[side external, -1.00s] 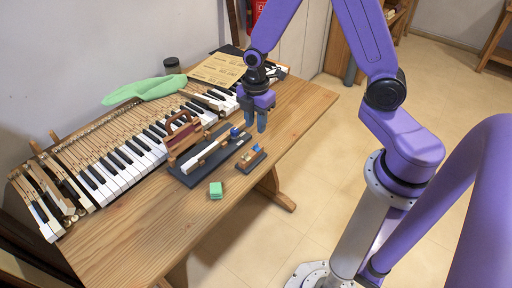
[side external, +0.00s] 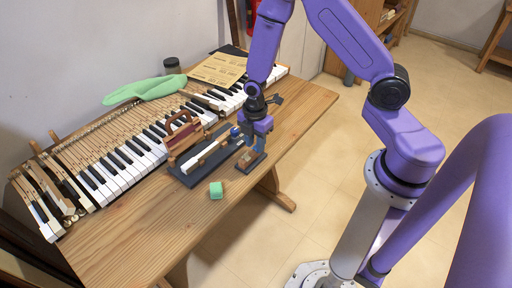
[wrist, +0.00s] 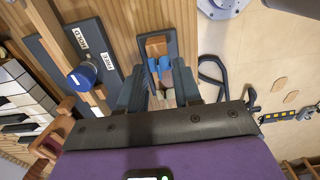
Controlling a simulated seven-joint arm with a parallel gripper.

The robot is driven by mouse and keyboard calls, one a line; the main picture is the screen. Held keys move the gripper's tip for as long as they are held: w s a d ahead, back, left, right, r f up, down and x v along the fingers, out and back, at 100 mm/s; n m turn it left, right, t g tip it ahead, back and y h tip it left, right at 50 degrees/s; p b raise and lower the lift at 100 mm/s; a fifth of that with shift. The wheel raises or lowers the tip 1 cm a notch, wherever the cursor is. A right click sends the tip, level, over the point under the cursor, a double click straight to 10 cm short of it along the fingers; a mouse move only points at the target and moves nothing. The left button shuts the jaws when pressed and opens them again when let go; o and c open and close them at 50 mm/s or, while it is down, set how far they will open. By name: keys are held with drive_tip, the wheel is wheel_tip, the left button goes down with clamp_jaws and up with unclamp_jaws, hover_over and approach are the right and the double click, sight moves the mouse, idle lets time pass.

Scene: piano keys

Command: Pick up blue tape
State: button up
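My gripper (side external: 253,143) points down over the small dark tray (side external: 250,167). In the wrist view its two dark fingers (wrist: 159,88) are apart, with nothing clamped between them. Two small blue pieces (wrist: 159,67) lie on the small tray (wrist: 172,42), ahead of and between the fingers, beside a wooden block (wrist: 156,46). A round blue roll-like thing (wrist: 82,76) sits on the larger dark board to the left; it also shows in the side view (side external: 235,131). I cannot tell for sure which blue thing is the tape. The fingertips partly hide the small tray in the side view.
The larger dark board (side external: 189,180) carries a model key and a wooden piece with a reddish part. Piano keys (side external: 130,165) run along the wall side. The table's front edge (side external: 215,222) is clear.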

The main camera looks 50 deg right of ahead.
clamp_jaws()
idle(0.5)
drive_tip(key=shift+r, duration=0.8)
drive_tip(key=s+r, duration=1.1)
drive_tip(key=s, duration=0.3)
drive_tip(key=shift+d+r, duration=0.25)
drive_tip(key=shift+d, duration=0.05)
